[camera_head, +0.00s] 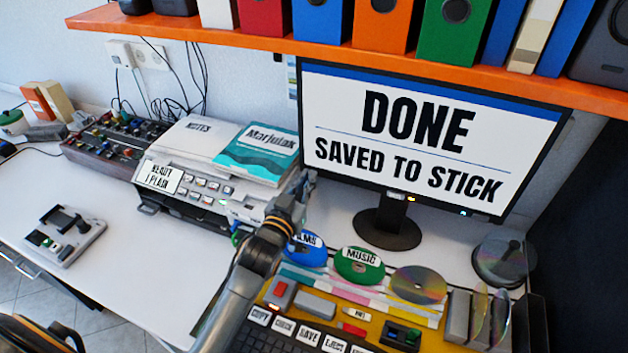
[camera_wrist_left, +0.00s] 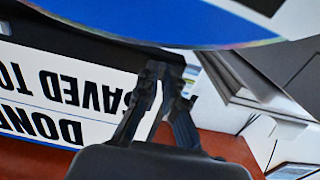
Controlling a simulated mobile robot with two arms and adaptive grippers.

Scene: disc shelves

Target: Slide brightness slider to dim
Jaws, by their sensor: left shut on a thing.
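My left gripper (camera_head: 302,188) reaches up from the bottom and has its fingertips by the lower left corner of the monitor (camera_head: 440,187). In the left wrist view, the dark fingers (camera_wrist_left: 165,78) are drawn together beside the upside-down monitor screen (camera_wrist_left: 60,92). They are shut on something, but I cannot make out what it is. The screen reads "DONE SAVED TO STICK" and is bright. Small controls (camera_head: 411,198) show on the monitor's lower edge. I cannot make out which thing is the brightness slider. My right gripper is not in view.
A printer (camera_head: 205,170) with books on it stands left of the gripper. A green disc (camera_head: 359,264) and other discs lie before the monitor, behind a yellow keyboard panel (camera_head: 262,296). An orange shelf (camera_head: 330,46) with binders overhangs the screen. The desk's left front is mostly clear.

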